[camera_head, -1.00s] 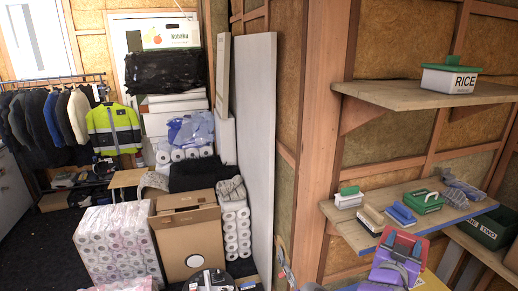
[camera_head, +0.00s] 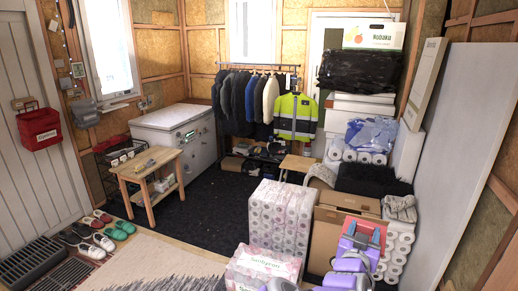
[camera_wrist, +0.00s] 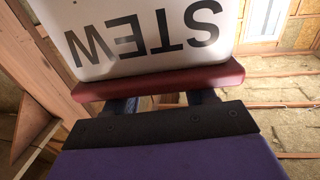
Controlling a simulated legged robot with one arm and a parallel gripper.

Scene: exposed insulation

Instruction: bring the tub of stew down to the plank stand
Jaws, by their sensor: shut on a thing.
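The tub of stew is white with dark STEW letters, upside down in the wrist view (camera_wrist: 145,30). Its dark red lid (camera_wrist: 160,82) lies against my gripper (camera_wrist: 163,103). My gripper's dark fingers are shut on the tub at the lid side.
A white chest freezer (camera_head: 180,125) stands behind the stand. Shoes (camera_head: 95,230) and dark floor grates (camera_head: 35,265) lie at the left. Toilet roll packs (camera_head: 280,215) and a cardboard box (camera_head: 325,235) stand near my arm. Dark floor between stand and packs is clear.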

